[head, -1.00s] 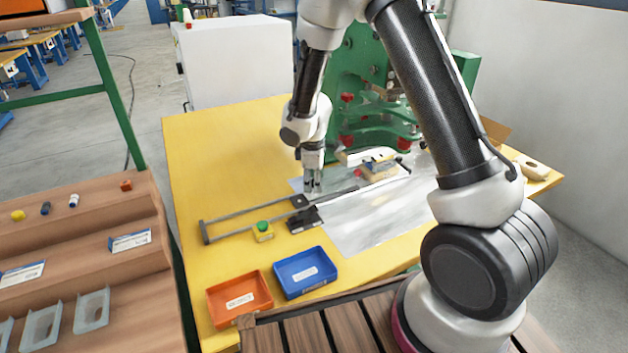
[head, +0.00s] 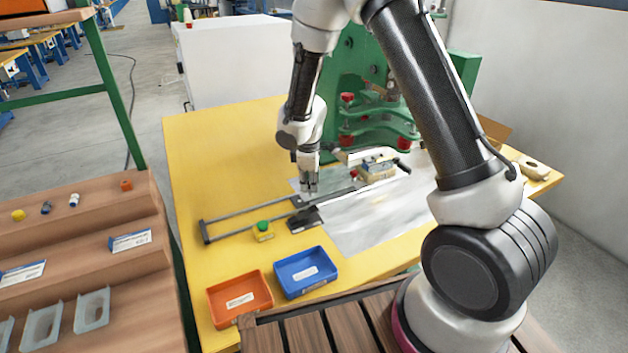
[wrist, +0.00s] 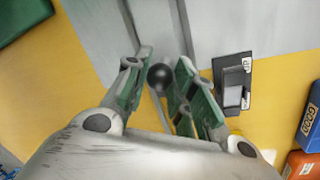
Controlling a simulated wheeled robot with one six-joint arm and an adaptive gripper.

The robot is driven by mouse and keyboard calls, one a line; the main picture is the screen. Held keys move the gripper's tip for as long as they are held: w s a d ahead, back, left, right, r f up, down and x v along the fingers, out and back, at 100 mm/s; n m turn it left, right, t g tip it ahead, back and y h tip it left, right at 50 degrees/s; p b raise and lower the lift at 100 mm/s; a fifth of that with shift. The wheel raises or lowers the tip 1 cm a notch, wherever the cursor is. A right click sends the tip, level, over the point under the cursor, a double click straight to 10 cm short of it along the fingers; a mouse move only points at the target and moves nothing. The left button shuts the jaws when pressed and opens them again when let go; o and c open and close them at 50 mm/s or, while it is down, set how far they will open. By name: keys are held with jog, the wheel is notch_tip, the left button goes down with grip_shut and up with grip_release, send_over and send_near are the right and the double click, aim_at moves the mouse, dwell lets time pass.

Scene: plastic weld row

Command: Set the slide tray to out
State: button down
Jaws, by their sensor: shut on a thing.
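The slide tray (head: 365,226) is a shiny grey plate lying on the yellow table beside the green press. It also shows in the wrist view (wrist: 215,25) as a grey sheet with a raised strip. A round black knob (wrist: 160,77) stands at its near end in the wrist view, between the green finger pads. My gripper (wrist: 160,90) is shut on this knob. In the head view my gripper (head: 309,189) points down at the tray's left end, and the knob is hidden there. Two grey rails (head: 240,210) run left from the tray, joined by an end bar.
A black labelled block (head: 305,219) and a green button on a yellow box (head: 263,231) sit near the rails. Blue (head: 306,273) and orange (head: 240,298) bins stand at the front. The green press (head: 350,90) stands behind. Table left of the rails is clear.

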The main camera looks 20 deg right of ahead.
jog(key=s+a, duration=0.2)
jog(key=a, duration=0.7)
jog(key=s+a, duration=0.1)
jog(key=a, duration=0.9)
jog(key=s+a, duration=0.2)
jog(key=a, duration=0.7)
jog(key=shift+s+a, duration=0.15)
jog(key=shift+s, duration=0.2)
jog(key=c, duration=1.2)
grip_release()
jog(key=shift+a, duration=0.15)
jog(key=shift+o, duration=0.2)
notch_tip(320, 180, up, 12)
jog(key=s, duration=0.2)
jog(key=shift+a, duration=0.4)
jog(key=shift+f, duration=0.1)
